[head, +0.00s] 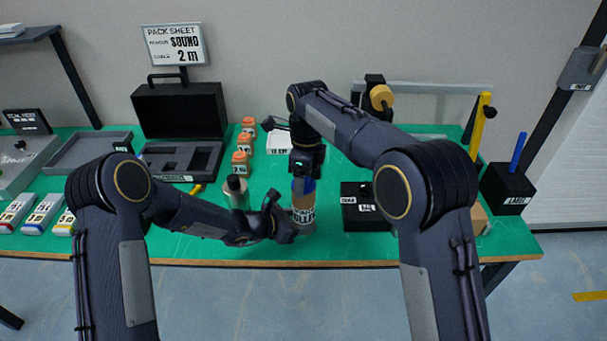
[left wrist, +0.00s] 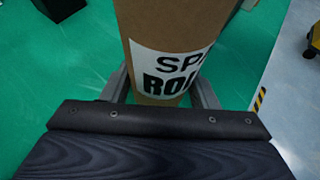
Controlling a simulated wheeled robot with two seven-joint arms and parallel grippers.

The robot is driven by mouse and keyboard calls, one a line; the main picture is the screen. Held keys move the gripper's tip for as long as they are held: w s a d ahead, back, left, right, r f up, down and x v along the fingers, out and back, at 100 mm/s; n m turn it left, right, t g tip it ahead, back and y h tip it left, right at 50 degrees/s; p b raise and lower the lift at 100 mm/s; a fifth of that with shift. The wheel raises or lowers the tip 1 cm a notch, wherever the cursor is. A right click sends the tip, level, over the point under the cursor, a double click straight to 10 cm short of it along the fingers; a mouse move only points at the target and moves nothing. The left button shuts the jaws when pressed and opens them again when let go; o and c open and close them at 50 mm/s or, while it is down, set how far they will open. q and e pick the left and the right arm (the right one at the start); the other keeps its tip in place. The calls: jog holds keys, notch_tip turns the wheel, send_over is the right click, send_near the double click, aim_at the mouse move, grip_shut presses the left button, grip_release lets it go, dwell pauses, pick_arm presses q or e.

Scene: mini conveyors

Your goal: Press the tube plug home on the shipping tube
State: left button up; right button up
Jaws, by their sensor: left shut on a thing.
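The shipping tube (head: 303,206) is a brown cardboard cylinder with a white label, upright near the front edge of the green table. My left gripper (head: 290,226) is shut on its lower part. In the left wrist view the tube (left wrist: 168,30) stands between the two grey fingers (left wrist: 160,95), with its black-lettered label facing the camera. The blue tube plug (head: 304,186) shows at the tube's top; how deep it sits I cannot tell. My right gripper (head: 306,172) points down right above the plug. Its fingertips are too small and hidden to read.
A black open case (head: 181,115) with a foam tray stands back left. Several orange-capped bottles (head: 240,163) and a dark-topped grey bottle (head: 235,190) stand left of the tube. A black box (head: 362,212) stands close on the right. The table's front edge (head: 330,263) is near.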

jog(key=shift+o, duration=1.2)
notch_tip(320, 180, up, 12)
jog(key=shift+d, duration=0.25)
jog(key=shift+s, duration=0.1)
